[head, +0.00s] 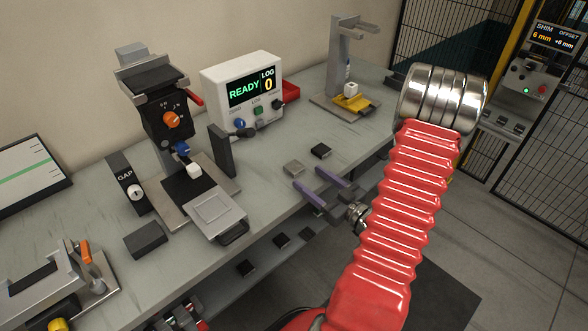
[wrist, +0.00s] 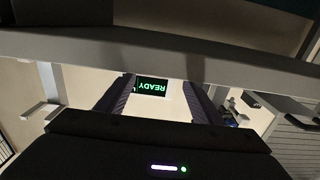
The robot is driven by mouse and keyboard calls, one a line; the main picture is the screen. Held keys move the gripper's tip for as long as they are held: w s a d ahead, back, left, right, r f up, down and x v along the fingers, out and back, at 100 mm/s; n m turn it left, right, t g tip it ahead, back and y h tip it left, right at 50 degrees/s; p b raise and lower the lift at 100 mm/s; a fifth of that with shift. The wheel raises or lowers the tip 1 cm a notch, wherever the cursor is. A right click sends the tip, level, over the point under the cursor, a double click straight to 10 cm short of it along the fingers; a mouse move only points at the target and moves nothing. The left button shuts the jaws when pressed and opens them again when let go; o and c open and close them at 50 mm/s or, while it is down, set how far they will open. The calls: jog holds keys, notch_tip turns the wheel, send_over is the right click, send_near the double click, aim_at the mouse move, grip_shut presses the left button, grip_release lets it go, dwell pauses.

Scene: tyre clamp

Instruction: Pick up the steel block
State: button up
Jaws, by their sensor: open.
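The steel block does not show in the wrist view.
The gauge press (head: 168,118), white READY box (head: 242,90) and a grey stand (head: 340,60) with a yellow base stand behind. A flat plate (head: 212,209) with a handle lies left.

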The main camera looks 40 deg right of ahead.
aim_at(300, 171)
jog(key=shift+w, duration=0.2)
jog(key=shift+w+f, duration=0.2)
jog(key=shift+w, duration=2.35)
jog(key=shift+c, duration=0.5)
jog(key=c, duration=1.3)
jog(key=shift+r, duration=0.15)
notch_tip(300, 171, up, 10)
